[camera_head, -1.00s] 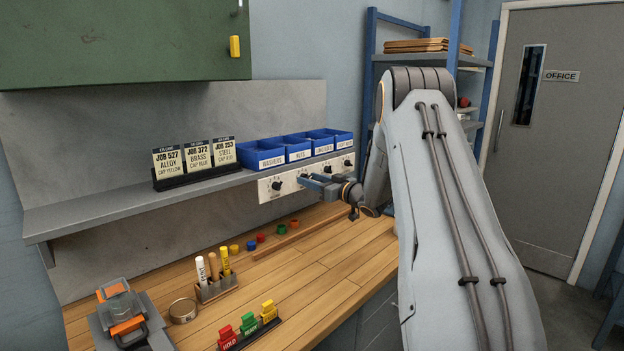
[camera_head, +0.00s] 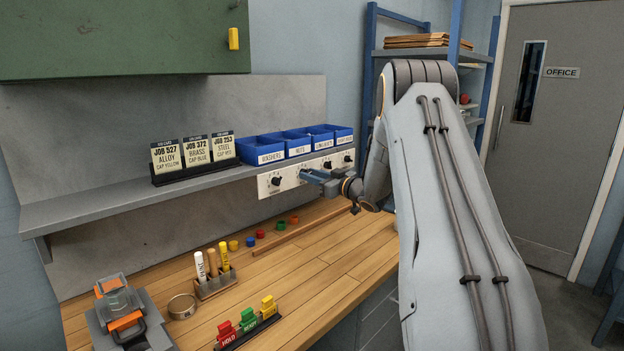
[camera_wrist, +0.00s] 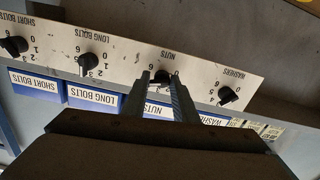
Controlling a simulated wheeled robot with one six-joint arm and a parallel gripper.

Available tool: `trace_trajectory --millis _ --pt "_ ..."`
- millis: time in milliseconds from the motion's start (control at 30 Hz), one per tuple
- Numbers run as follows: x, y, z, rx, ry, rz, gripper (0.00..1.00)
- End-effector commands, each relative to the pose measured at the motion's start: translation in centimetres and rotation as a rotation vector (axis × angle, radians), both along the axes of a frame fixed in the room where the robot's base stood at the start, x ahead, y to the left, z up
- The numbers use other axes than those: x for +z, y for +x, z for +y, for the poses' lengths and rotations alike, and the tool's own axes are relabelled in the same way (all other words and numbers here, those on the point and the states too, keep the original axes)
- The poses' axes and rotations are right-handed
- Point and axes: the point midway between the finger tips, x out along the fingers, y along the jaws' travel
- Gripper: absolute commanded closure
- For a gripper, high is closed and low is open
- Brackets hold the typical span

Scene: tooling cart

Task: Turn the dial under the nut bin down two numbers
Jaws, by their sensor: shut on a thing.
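The nut bin (camera_head: 299,151) is a blue bin labelled NUTS on the shelf, second from the left in the head view. Below it, a white dial panel (camera_head: 268,185) is fixed along the shelf front. My gripper (camera_head: 304,174) reaches in from the right and is shut on the dial under the nut bin. In the wrist view, which is upside down, the two jaws (camera_wrist: 161,80) sit either side of the black NUTS dial (camera_wrist: 162,75). Part of its scale is hidden by the jaws, and I cannot tell which number it points to.
The washers dial (camera_wrist: 228,96) and long bolts dial (camera_wrist: 89,65) flank the held one, with the short bolts dial (camera_wrist: 14,46) beyond. Job cards (camera_head: 195,153) stand left of the bins. Coloured caps and a marker holder (camera_head: 217,285) are on the bench below.

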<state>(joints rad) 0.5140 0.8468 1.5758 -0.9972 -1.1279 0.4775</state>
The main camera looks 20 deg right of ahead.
Motion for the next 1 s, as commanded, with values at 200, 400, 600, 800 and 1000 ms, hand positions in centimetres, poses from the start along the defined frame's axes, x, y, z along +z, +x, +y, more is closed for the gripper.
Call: trace_trajectory --millis 200,400,600,800,1000 --pt "-0.47 0.07 0.37 0.007 -0.162 -0.058 0.97" --pt "-0.47 0.08 0.39 0.008 -0.34 -0.123 0.97" --pt "-0.58 0.07 0.41 0.01 -0.519 -0.188 0.97" --pt "-0.62 0.05 0.36 0.009 -0.697 -0.252 0.97" --pt "-0.72 0.02 0.34 0.01 -0.87 -0.314 0.97"
